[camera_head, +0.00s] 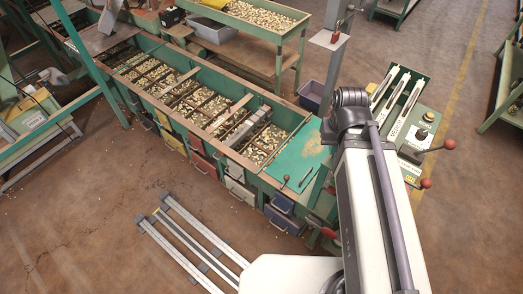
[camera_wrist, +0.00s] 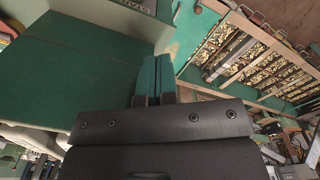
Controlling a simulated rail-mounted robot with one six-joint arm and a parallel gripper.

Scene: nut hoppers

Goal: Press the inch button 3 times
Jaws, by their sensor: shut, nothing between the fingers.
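A green and white control unit (camera_head: 426,122) stands at the right in the head view, partly hidden behind my arm. It carries a dark round knob or button (camera_head: 428,116); its label is too small to read, so I cannot tell which control is the inch button. My gripper (camera_wrist: 155,78) shows in the wrist view with its two green fingers together and nothing between them. It is over or near a flat green panel (camera_wrist: 75,80), and I cannot judge the gap. In the head view my gripper is hidden.
A long green hopper bench (camera_head: 225,75) with several nut-filled compartments runs across the middle; it also shows in the wrist view (camera_wrist: 215,85). Red-ball levers (camera_head: 449,144) stick out beside the control unit. Metal rails (camera_head: 190,240) lie on the floor. Bare floor is clear at lower left.

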